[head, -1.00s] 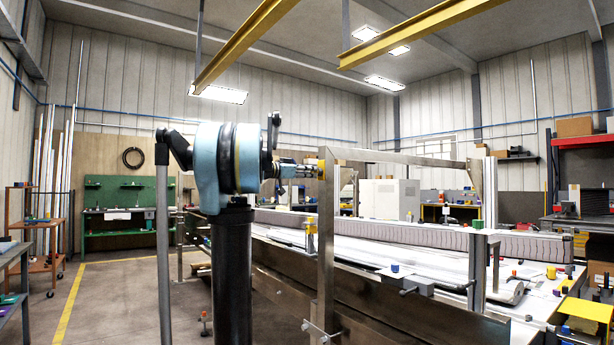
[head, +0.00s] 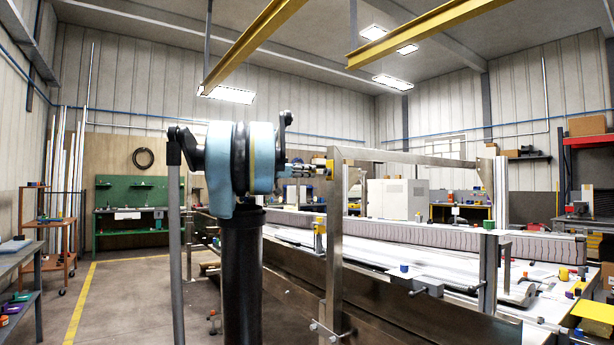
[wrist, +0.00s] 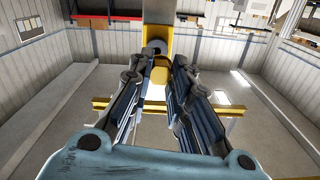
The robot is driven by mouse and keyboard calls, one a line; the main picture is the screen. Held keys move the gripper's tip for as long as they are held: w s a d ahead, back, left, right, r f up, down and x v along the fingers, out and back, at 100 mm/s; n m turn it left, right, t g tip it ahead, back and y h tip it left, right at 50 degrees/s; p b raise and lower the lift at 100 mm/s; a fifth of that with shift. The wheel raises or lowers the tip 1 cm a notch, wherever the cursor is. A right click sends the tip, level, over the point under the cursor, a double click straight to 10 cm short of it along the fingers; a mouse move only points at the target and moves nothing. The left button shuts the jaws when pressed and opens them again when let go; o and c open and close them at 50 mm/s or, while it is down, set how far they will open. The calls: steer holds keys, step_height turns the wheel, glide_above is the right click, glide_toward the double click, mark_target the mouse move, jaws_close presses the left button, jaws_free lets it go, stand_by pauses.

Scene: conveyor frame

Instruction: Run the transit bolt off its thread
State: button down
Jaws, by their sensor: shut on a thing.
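The transit bolt (wrist: 160,77) shows in the wrist view as a yellow-tan piece between the fingertips. Behind it stand a dark round part (wrist: 155,48) and a yellow plate (wrist: 156,22). My gripper (wrist: 158,82) has a finger on each side of the bolt and is shut on it. In the head view my gripper (head: 308,170) reaches level to the right, up to a small yellow part (head: 329,168) on the steel upright. The bolt's thread is hidden, and I cannot tell how far it is in.
The steel conveyor frame (head: 334,250) stands right of my arm, with a top bar (head: 400,157) running back. Its long bed (head: 370,258) carries small coloured items. Green workbench (head: 130,215) and orange trolley (head: 50,237) stand at left. The floor between is mostly clear.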

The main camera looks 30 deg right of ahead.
steer(key=shift+a, duration=0.1)
steer(key=a, duration=0.4)
steer(key=shift+s+a, duration=0.2)
steer(key=shift+a, duration=0.2)
stand_by(0.4)
